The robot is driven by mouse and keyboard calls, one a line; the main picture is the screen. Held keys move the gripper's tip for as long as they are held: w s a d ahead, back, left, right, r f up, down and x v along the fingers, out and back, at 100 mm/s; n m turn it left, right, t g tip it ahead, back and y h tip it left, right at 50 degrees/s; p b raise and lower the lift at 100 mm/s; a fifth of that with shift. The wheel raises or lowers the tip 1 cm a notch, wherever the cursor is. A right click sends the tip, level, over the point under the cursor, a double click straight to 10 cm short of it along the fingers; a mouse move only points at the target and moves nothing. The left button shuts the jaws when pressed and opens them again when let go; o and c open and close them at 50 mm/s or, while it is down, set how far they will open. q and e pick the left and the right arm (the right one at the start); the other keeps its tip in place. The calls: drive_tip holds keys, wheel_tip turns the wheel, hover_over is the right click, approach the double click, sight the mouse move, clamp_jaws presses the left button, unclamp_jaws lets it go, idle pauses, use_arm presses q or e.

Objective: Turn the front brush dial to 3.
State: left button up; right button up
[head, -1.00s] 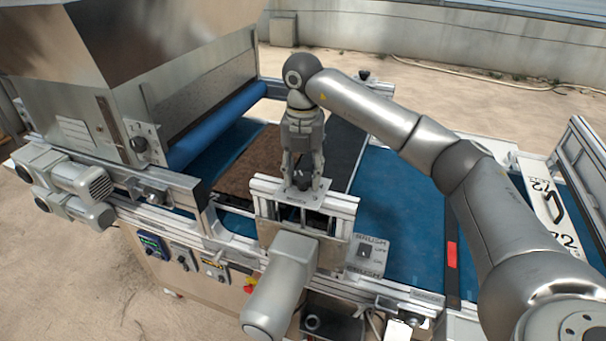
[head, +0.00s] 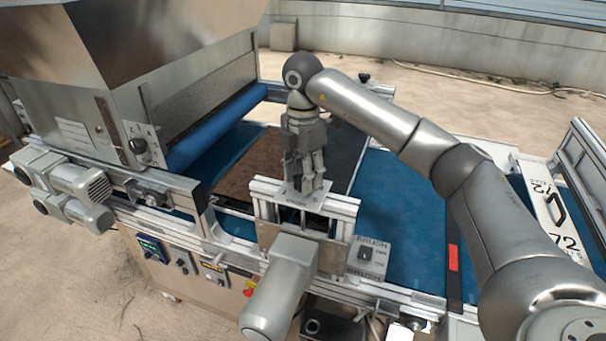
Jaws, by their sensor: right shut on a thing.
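The front brush dial sits on top of the brush unit's metal bracket (head: 340,208) above the belt. My right gripper (head: 304,186) points down over this bracket and is shut on the dial. The fingers cover the dial, so its pointer and the number it stands at cannot be read. Part of a light scale plate (head: 291,200) shows beside the fingers. My left gripper is not in view.
A grey motor (head: 281,290) juts out in front of the bracket. A switch box (head: 367,257) stands to its right. A brown soil-filled tray (head: 243,172) lies on the blue belt (head: 400,215) behind. A large hopper (head: 130,70) stands at the left.

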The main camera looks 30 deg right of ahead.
drive_tip(key=shift+w+r, duration=0.1)
drive_tip(key=shift+r, duration=0.05)
idle(0.3)
drive_tip(key=o, duration=1.1)
drive_tip(key=shift+c, duration=0.2)
wheel_tip(320, 180, up, 12)
